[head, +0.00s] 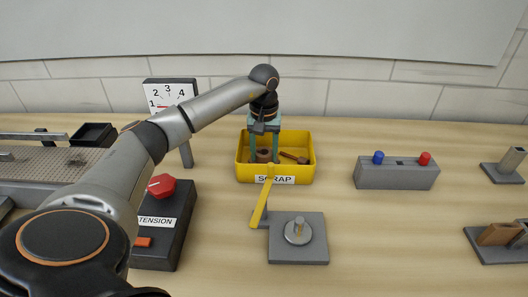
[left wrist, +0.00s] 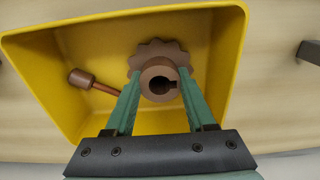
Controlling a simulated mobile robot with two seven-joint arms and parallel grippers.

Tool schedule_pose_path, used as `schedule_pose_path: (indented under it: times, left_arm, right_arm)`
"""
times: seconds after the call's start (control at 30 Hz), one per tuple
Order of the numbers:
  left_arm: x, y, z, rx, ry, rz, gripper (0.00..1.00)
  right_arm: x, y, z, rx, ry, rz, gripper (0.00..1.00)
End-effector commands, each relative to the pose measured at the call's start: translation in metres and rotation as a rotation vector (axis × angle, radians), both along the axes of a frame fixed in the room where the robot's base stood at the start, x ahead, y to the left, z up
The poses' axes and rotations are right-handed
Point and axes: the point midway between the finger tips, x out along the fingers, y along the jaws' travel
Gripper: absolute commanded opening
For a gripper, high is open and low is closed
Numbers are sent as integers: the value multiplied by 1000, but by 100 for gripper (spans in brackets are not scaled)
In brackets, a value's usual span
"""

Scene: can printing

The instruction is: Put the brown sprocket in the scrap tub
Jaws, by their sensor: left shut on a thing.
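The yellow scrap tub (head: 307,172) stands on the table in the middle of the head view and fills most of the left wrist view (left wrist: 40,62). My left gripper (head: 263,153) reaches down into the tub. Its green fingers, also in the left wrist view (left wrist: 157,98), are shut on the brown sprocket (left wrist: 158,54), which has a toothed rim and a hub with a keyed bore. The sprocket also shows small in the head view (head: 263,156), inside the tub's outline. I cannot tell whether it touches the tub floor. My right gripper is not in view.
A brown rod with a thick head (left wrist: 82,79) lies in the tub beside the sprocket. In front stand a yellow lever (head: 260,203) and a grey plate with a peg (head: 298,250). A grey box with blue and red knobs (head: 397,174) stands to the right.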

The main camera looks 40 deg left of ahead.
Motion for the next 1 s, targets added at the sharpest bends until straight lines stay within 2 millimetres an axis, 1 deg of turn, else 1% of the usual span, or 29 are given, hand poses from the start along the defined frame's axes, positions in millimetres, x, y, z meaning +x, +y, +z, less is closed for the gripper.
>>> schedule_pose_path:
  times: [0.07,0.1,0.37,0.6,0.73,0.87,1.0]
  left_arm:
    - [0,0,-3,0,0,0,0]
    - [0,0,-4,0,0,0,56]
    - [0,0,-3,0,0,1,85]
    - [0,0,-2,0,0,0,85]
    - [1,0,7,0,-3,0,85]
    - [1,0,30,0,-6,0,85]
    - [1,0,62,0,-6,0,85]
  right_arm:
    - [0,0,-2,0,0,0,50]
    - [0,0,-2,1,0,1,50]
    - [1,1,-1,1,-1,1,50]
    - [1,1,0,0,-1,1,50]
    - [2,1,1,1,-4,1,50]
    - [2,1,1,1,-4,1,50]
    - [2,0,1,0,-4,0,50]
